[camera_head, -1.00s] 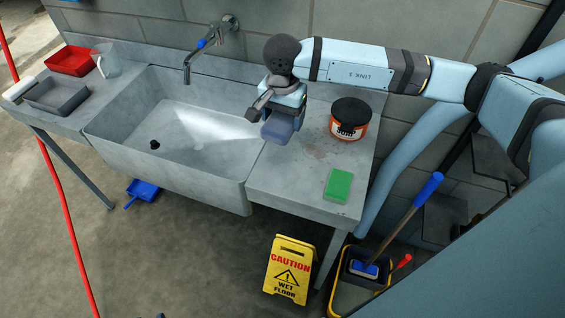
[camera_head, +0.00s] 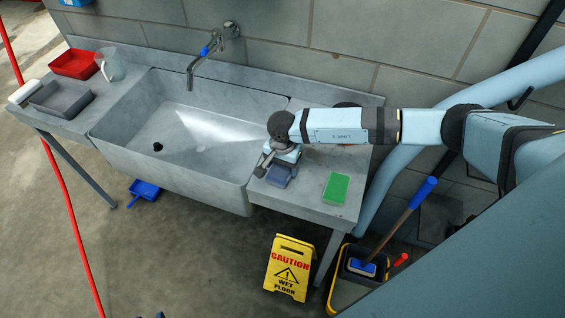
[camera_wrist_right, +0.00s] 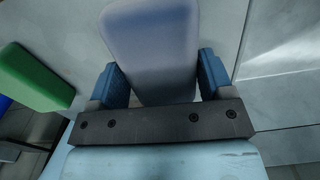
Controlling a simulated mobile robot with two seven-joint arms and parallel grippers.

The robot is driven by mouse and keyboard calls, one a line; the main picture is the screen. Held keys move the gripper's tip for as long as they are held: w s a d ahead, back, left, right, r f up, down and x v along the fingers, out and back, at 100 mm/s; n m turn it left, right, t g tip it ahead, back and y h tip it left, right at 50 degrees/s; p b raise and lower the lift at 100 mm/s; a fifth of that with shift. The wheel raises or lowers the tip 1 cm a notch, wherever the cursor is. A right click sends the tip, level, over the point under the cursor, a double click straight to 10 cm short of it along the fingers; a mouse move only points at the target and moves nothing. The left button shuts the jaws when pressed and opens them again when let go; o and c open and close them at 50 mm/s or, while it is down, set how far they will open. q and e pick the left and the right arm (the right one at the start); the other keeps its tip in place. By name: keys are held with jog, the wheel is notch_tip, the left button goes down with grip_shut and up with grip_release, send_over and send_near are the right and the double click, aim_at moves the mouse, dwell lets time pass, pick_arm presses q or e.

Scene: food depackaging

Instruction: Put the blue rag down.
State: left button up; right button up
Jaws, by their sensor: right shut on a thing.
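The blue rag (camera_head: 278,177) is a blue-grey folded block under my right gripper (camera_head: 271,165), at the front of the counter (camera_head: 317,207) right of the sink. In the right wrist view the rag (camera_wrist_right: 152,45) sits between the two blue fingers of my right gripper (camera_wrist_right: 158,80), which is shut on it. The rag is at or very close to the counter top; I cannot tell whether it touches.
A green sponge (camera_head: 336,188) lies just right of the rag. The sink (camera_head: 165,165) is to the left. The soap tub (camera_head: 347,104) is mostly hidden behind my right arm. A yellow caution sign (camera_head: 290,268) stands on the floor below.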

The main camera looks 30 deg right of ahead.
jog(key=o, duration=0.8)
pick_arm(q)
jog(key=shift+w+r, duration=0.15)
jog(key=shift+w, duration=0.15)
